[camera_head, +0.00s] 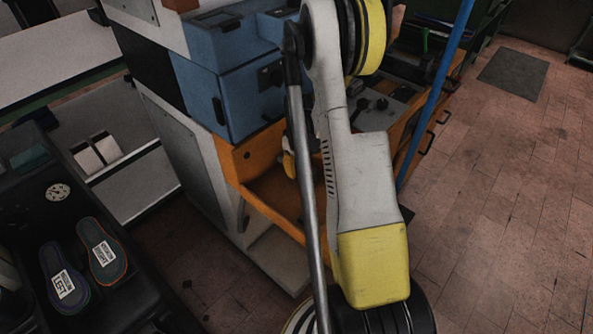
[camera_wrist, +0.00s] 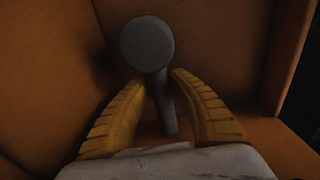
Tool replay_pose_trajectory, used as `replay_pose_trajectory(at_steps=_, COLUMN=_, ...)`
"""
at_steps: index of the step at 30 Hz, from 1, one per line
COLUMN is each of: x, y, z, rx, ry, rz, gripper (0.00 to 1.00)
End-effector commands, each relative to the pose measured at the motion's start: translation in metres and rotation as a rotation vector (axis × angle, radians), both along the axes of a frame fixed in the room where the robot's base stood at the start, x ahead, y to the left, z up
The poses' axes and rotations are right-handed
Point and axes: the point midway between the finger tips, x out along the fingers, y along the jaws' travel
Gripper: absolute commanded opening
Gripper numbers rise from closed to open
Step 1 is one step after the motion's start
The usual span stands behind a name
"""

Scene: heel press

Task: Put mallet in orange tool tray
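The mallet shows in the wrist view with a round dark grey head (camera_wrist: 147,45) and a grey handle (camera_wrist: 168,115) running down from it. My gripper (camera_wrist: 160,76) has its yellow ribbed fingers on either side of the handle, just below the head, with the tips closed in on it. Orange walls and floor of the tool tray (camera_wrist: 222,45) surround the mallet; whether it touches the floor is unclear. In the head view, the orange tray (camera_head: 268,192) is at the machine's front. A yellow finger (camera_head: 289,165) shows there beside my arm, which hides the rest and the mallet.
A blue box (camera_head: 235,100) stands above the tray. Two insoles (camera_head: 102,250) lie on the dark surface at left. An orange bench with controls (camera_head: 385,105) and a blue post (camera_head: 435,95) stand right of my arm.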

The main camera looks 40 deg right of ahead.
Motion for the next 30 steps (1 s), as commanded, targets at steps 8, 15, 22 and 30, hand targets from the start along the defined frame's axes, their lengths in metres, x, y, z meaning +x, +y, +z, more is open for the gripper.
replay_pose_trajectory(at_steps=8, x=0.000, y=0.000, z=0.000, rx=0.000, ry=0.000, rz=0.000, gripper=0.39)
replay_pose_trajectory(at_steps=15, x=-0.001, y=0.000, z=0.022, rx=0.000, ry=0.000, rz=0.000, gripper=0.39)
replay_pose_trajectory(at_steps=22, x=-0.003, y=0.000, z=0.075, rx=0.000, ry=0.000, rz=0.000, gripper=0.39)
replay_pose_trajectory(at_steps=30, x=-0.004, y=0.000, z=0.116, rx=0.000, ry=0.000, rz=0.000, gripper=0.39)
